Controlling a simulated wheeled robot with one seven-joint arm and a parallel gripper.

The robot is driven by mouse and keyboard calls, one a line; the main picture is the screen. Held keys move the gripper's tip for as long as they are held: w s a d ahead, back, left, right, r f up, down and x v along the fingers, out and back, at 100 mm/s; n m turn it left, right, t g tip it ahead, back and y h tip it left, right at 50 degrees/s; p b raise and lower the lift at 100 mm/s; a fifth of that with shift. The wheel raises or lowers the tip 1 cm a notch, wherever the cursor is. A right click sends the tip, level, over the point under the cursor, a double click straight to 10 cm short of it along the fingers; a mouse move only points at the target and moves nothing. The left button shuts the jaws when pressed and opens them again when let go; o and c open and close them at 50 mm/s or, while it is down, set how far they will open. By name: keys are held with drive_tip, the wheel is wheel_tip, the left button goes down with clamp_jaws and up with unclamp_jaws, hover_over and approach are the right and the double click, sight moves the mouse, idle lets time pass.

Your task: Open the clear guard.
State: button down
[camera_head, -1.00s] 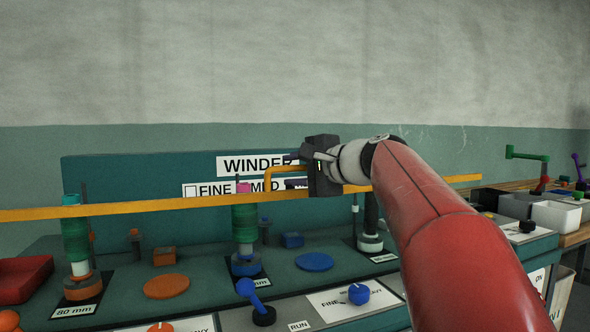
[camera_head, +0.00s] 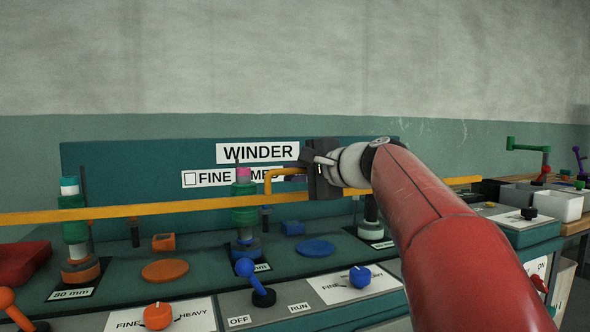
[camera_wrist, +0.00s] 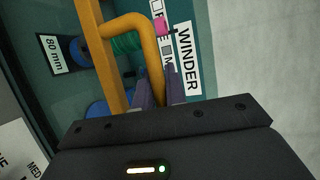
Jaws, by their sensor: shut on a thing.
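The clear guard shows mainly as its long yellow bar (camera_head: 130,208), which crosses in front of the winder at mid height. Its transparent panel is hard to make out. A bent yellow handle (camera_head: 284,173) rises from the bar in front of the WINDER panel; it also shows in the wrist view (camera_wrist: 143,38). My gripper (camera_head: 299,172) is at the handle's right end, shut on it, with the fingers partly hidden. In the wrist view the fingers (camera_wrist: 158,92) are close together around the handle's end.
Behind the bar stand several spindles with green spools (camera_head: 245,208). Blue (camera_head: 245,268) and orange (camera_head: 158,316) controls line the front panel. A red tray (camera_head: 20,268) lies left, and grey and white bins (camera_head: 555,206) stand right. The space above the bar is clear.

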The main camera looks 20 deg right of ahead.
sight(302, 231)
wheel_tip(302, 231, down, 12)
drive_tip(key=b, duration=0.8)
drive_tip(key=shift+f+b, duration=0.25)
drive_tip(key=shift+b, duration=0.1)
drive_tip(key=c, duration=1.5)
unclamp_jaws()
drive_tip(key=shift+r, duration=0.1)
drive_tip(key=shift+o, duration=0.2)
drive_tip(key=v, duration=0.7)
drive_tip(key=shift+s+d, duration=0.2)
drive_tip(key=shift+s, duration=0.15)
